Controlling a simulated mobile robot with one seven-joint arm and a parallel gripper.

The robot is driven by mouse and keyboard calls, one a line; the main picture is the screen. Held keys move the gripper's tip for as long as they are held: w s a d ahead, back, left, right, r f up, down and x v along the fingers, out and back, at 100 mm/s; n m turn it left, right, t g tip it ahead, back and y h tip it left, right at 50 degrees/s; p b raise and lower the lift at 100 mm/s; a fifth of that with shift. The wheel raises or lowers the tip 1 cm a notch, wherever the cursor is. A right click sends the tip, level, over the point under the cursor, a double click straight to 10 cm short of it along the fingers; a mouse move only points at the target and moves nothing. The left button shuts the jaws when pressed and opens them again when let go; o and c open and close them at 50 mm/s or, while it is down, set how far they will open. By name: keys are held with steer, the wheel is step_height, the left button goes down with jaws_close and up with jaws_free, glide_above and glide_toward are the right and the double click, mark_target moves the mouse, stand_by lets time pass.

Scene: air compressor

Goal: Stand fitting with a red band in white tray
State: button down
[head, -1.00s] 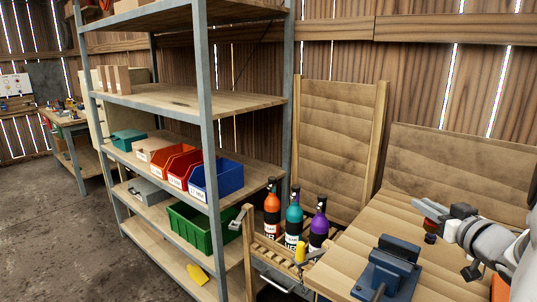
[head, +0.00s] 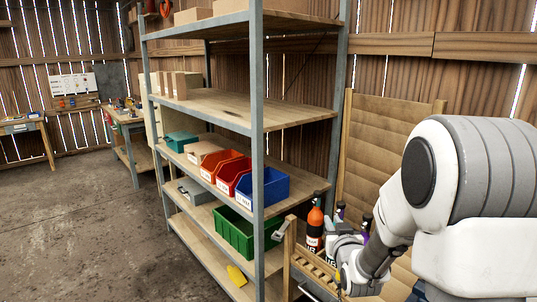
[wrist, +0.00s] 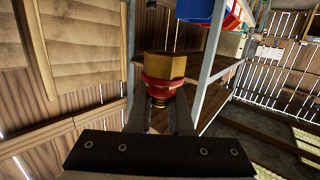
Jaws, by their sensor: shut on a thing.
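The fitting with a red band (wrist: 164,68) shows in the wrist view. It has a brass hex end, a red band around it and a narrower threaded part below. My gripper (wrist: 160,98) is shut on it, with a finger on each side at the band and below. In the head view my arm reaches down beside the bottles, and its own links hide the gripper and fitting. I cannot make out a white tray in either view.
A metal-framed shelf (head: 258,150) holds red bins (head: 232,172), a blue bin (head: 270,187) and a green crate (head: 240,228). An orange bottle (head: 315,230) stands close to my arm. Workbenches (head: 126,128) stand at the far left. The floor (head: 90,215) left of the shelf is clear.

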steer(key=s+d+r+b, duration=0.2)
steer(key=s+d, duration=0.1)
steer(key=d, duration=0.6)
steer(key=s+d+r+b, duration=0.1)
steer(key=s+d+r, duration=0.2)
steer(key=d, duration=0.5)
steer(key=s+d+h+b, duration=0.1)
steer(key=s+d+b, duration=0.2)
steer(key=s+d, duration=0.9)
steer(key=s, duration=0.4)
steer(key=shift+d+f+m, duration=0.15)
steer(key=shift+d+m, duration=0.1)
steer(key=shift+m, duration=0.15)
steer(key=shift+w, duration=0.1)
